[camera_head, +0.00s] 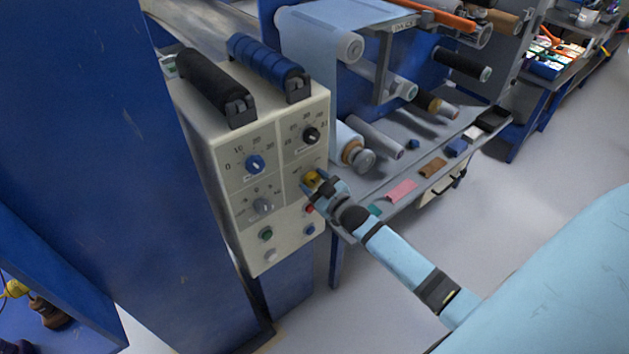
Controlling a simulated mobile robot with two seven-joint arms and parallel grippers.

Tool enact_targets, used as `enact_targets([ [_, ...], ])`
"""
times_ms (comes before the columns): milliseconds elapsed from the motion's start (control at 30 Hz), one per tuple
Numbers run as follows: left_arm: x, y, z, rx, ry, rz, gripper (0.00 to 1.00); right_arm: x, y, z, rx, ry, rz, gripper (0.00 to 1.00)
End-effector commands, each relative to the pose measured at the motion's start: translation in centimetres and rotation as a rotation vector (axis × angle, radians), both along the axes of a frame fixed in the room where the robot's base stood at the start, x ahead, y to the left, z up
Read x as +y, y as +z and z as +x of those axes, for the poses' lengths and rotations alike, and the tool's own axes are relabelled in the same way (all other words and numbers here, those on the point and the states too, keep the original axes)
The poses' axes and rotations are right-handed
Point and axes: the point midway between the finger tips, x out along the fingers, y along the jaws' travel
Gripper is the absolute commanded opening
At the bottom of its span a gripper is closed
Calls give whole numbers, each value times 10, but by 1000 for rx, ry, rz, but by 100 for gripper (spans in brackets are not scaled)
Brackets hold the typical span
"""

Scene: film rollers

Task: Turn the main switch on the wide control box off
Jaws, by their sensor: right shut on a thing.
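The wide control box (285,215) is cream-coloured and stands against a blue cabinet. Its front carries several dials, including a blue knob (254,164), a black knob (311,135) and a grey knob (262,206). The yellow switch (311,178) sits on the right side of the panel. My right gripper (315,186) reaches in from the lower right and is shut on the yellow switch, hiding part of it. A red button (309,209) shows just below the gripper. My left gripper is not in view.
A green button (265,234) and a blue button (309,230) sit low on the panel. Black (216,86) and blue (268,66) rollers lie on the box top. A film roller machine with a grey shelf (400,178) stands right behind. The floor at right is clear.

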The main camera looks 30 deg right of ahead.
Motion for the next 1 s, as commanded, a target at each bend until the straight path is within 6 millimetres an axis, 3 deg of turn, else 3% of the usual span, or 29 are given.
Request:
enact_targets([
  [700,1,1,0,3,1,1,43,0,1,0,-7,0,-76,30],
  [733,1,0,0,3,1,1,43,0,1,0,-7,0,-76,58],
  [800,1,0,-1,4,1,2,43,0,1,0,-7,0,-75,75],
  [833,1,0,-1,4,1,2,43,0,1,0,-7,0,-75,80],
  [1000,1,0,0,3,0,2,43,0,0,0,-6,0,-74,80],
])
